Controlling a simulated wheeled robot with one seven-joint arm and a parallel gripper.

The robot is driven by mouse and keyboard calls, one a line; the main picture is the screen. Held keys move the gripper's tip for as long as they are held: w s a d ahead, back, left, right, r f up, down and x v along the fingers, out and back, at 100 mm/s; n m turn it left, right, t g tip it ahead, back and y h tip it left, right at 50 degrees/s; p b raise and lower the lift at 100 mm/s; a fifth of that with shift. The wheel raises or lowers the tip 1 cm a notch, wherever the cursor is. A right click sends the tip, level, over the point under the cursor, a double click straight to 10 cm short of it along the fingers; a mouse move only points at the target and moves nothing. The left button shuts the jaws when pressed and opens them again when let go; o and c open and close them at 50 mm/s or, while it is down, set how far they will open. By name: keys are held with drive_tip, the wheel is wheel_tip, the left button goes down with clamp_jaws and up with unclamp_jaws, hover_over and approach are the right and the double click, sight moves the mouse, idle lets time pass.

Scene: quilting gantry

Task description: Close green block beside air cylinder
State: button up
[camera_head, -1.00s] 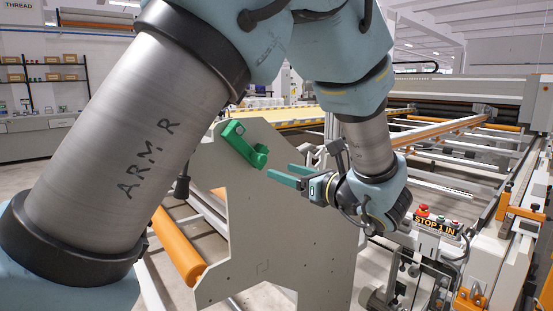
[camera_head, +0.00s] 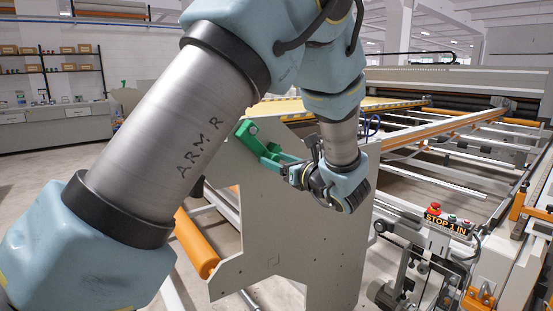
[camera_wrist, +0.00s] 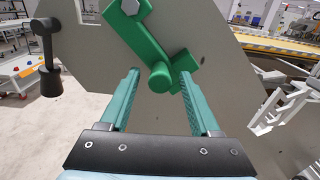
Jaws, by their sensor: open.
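A green block (camera_head: 250,135) sits on the upper edge of a grey side panel, slanting from upper left to lower right. In the wrist view the green block (camera_wrist: 142,38) has a bolt near its upper end and a round green knob (camera_wrist: 160,76) at its lower end. A second green piece lies against the panel behind the knob. My gripper (camera_head: 277,160) is at the block's lower end. In the wrist view its two teal fingers are open, one on each side of the knob; I cannot tell whether they touch it. I cannot make out an air cylinder.
The grey side panel (camera_head: 290,245) stands upright right behind the block. A dark knobbed handle (camera_wrist: 50,75) sticks out at left in the wrist view. An orange roller (camera_head: 197,245) lies left of the panel, and a control box with buttons (camera_head: 447,222) stands to the right.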

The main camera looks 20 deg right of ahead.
clamp_jaws()
idle(0.5)
idle(0.9)
